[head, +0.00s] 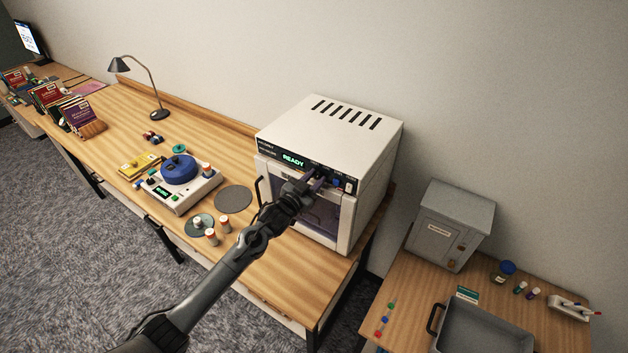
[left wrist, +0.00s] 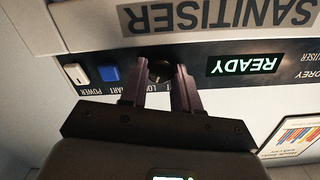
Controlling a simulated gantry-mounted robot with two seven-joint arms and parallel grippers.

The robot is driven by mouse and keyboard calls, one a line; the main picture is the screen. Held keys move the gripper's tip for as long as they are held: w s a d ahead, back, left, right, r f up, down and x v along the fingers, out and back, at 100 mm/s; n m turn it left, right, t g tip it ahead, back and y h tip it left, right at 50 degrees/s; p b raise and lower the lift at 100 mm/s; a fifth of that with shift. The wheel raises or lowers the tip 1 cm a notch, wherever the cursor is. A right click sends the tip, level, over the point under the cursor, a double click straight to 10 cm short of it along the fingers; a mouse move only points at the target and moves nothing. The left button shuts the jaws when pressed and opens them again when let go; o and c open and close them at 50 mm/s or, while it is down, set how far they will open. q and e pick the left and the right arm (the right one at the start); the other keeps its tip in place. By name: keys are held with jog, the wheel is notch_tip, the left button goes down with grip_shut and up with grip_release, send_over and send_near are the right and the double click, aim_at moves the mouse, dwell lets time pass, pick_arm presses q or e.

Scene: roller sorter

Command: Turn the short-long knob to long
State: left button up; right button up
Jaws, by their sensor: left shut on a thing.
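The white sanitiser (head: 350,110) stands on the wooden bench, its display (head: 293,161) reading READY. My left gripper (head: 316,178) reaches its front control strip in the head view. In the left wrist view, which is upside down, the gripper's two purple-grey fingers (left wrist: 160,75) are shut on the dark short-long knob (left wrist: 158,70). The fingers cover part of its label, and I cannot tell which way the knob points. The blue start button (left wrist: 110,74) and white power switch (left wrist: 76,74) sit beside it. My right gripper is in neither view.
A device with a blue round top (head: 179,169) stands left of the sanitiser, with a dark disc (head: 233,199) and small orange-and-white cylinders nearby. A grey cabinet (head: 451,224) and a grey tray (head: 487,328) are on the right-hand table.

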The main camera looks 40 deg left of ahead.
pick_arm(q)
jog(key=shift+m, duration=0.5)
jog(key=o, duration=0.8)
jog(key=shift+c, duration=0.2)
jog(key=shift+s, duration=0.55)
jog(key=s+b, duration=0.1)
jog(key=s, duration=0.8)
jog(key=shift+s+d+r+b, duration=0.15)
jog(key=shift+s+d+b, duration=0.25)
